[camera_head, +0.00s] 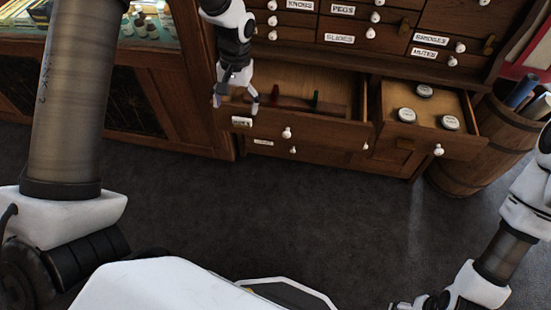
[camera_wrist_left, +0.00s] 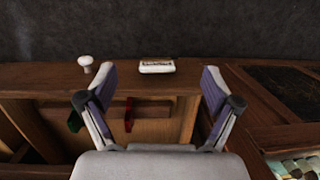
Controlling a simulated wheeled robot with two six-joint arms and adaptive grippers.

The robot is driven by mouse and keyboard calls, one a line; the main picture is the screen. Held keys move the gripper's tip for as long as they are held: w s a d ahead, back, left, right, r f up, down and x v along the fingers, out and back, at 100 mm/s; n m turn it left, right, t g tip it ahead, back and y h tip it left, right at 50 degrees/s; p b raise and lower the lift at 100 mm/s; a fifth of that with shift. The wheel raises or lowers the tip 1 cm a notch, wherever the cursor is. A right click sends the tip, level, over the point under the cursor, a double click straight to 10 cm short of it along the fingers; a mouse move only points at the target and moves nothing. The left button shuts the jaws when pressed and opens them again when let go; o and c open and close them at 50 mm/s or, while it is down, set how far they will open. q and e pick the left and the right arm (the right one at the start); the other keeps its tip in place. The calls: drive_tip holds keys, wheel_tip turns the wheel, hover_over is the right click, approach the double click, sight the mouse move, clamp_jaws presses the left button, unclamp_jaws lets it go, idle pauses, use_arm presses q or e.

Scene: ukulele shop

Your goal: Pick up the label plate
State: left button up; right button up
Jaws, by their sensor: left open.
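The label plate (camera_head: 241,121) is a small white plate with dark lettering at the left end of the open lower drawer's front (camera_head: 320,133). It also shows in the left wrist view (camera_wrist_left: 157,66), near the drawer front's edge; whether it rests on the edge or is fixed to the face I cannot tell. My left gripper (camera_head: 236,102) is open and empty above the plate. In the left wrist view its fingers (camera_wrist_left: 158,82) are spread to either side, with the plate between and just beyond them. My right gripper (camera_head: 420,302) is at the bottom right, partly cut off by the frame.
The open drawer holds a red item (camera_head: 290,103) and a green item (camera_head: 315,99). An open drawer beside it holds several round tins (camera_head: 407,115). A wooden barrel (camera_head: 470,165) stands at the right, a glass display case (camera_head: 150,35) at the left. The floor in front is clear.

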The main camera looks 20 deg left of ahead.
sight(242, 118)
use_arm(q)
drive_tip(key=w+f+b, duration=0.1)
drive_tip(key=b, duration=0.1)
drive_tip(key=w+f+t+b, duration=0.1)
drive_tip(key=w+b, duration=0.1)
drive_tip(key=shift+w+t, duration=0.1)
drive_tip(key=shift+t, duration=0.2)
drive_tip(key=shift+w+a+r, duration=0.15)
drive_tip(key=shift+w+a, duration=0.1)
drive_tip(key=f+b, duration=0.1)
drive_tip(key=f, duration=0.1)
drive_tip(key=f+b, duration=0.1)
drive_tip(key=f, duration=0.1)
drive_tip(key=f+b, duration=0.1)
drive_tip(key=f, duration=0.2)
drive_tip(key=shift+s+a, duration=0.2)
drive_tip(key=shift+s, duration=0.15)
use_arm(e)
wheel_tip(242, 118, down, 10)
drive_tip(key=shift+f, duration=0.2)
use_arm(q)
drive_tip(key=c, duration=1.1)
use_arm(e)
drive_tip(key=shift+s, duration=0.1)
